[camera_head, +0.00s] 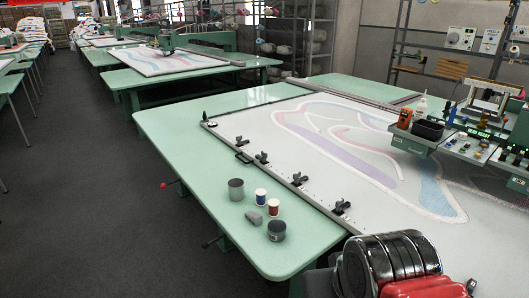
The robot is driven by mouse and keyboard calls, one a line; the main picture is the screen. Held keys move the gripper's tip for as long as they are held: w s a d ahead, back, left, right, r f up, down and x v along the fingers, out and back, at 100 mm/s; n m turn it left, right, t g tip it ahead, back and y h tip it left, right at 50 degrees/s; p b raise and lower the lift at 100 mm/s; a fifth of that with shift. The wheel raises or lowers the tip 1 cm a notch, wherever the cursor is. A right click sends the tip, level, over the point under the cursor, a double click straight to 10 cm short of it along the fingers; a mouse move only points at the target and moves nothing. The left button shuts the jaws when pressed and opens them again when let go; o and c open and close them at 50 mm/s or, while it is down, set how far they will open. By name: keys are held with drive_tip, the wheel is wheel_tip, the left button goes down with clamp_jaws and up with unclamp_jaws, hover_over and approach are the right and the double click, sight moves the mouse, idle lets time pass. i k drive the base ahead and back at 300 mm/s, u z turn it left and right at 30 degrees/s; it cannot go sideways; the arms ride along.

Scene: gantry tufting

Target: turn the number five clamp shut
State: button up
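A white tufting cloth (250,125) with a pink, purple and blue pattern is stretched on the large green table (180,135). Several small black clamps sit along the cloth's left edge rail: one near the far corner (240,142), others nearer (261,158), (299,179), and the nearest (341,208). I can read no numbers on them, so I cannot tell which is number five or whether each is open or shut. My gripper is not in view. A black and red ribbed part at the lower right, which seems to be mine, hides the rail's near end.
Two grey cups (236,190), (277,231), two thread spools (260,195), (273,208) and a small grey block (254,218) stand on the table beside the rail. The gantry head (440,135) is over the cloth at right. The dark floor at left is clear.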

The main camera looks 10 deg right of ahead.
sight(264, 154)
drive_tip(key=u, duration=1.85)
drive_tip(key=i, duration=1.55)
drive_tip(key=z, duration=0.95)
